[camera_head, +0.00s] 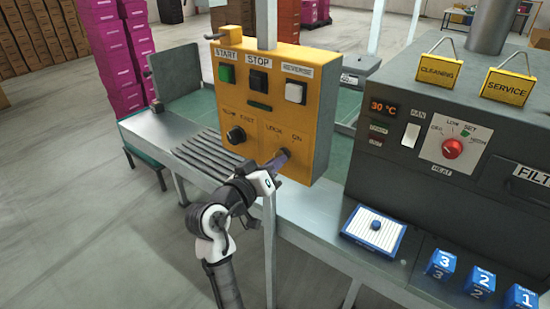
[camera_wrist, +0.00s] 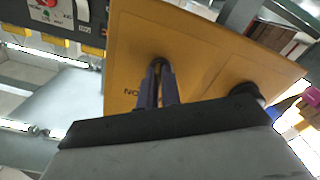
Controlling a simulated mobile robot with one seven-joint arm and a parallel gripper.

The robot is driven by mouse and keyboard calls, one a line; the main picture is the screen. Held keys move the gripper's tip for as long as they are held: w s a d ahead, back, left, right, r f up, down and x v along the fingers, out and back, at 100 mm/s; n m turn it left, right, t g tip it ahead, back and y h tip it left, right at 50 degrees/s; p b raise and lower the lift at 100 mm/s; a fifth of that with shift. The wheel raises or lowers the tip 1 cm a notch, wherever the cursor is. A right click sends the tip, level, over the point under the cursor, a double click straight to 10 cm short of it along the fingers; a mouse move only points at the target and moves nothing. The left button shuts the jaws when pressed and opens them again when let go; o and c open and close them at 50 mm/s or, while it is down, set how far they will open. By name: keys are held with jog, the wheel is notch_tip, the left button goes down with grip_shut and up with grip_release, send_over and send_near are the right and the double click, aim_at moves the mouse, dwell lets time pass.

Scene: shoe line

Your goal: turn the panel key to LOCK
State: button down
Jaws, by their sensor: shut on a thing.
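The yellow control panel (camera_head: 264,118) stands upright above the conveyor's near edge, with LOCK and ON lettering low on its right side. My gripper (camera_head: 281,161) reaches this spot from the front, its fingers shut on the panel key. In the wrist view the yellow panel (camera_wrist: 205,58) fills the middle, and the two dark fingers of my gripper (camera_wrist: 158,82) close together at its face. Only a small dark part of the panel key (camera_wrist: 158,62) shows at the fingertips. The fingers hide the rest, so I cannot tell which mark it points at.
A black speed knob (camera_head: 235,135) is left of the key, below green, black and white buttons. A grey heater cabinet (camera_head: 440,130) with a red dial (camera_head: 452,148) stands right. A blue-edged pad (camera_head: 373,230) and numbered blue boxes (camera_head: 482,279) lie in front of it.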

jog(key=shift+n, duration=0.4)
jog(key=c, duration=1.6)
grip_release()
jog(key=b+v, duration=0.3)
jog(key=v, duration=1.1)
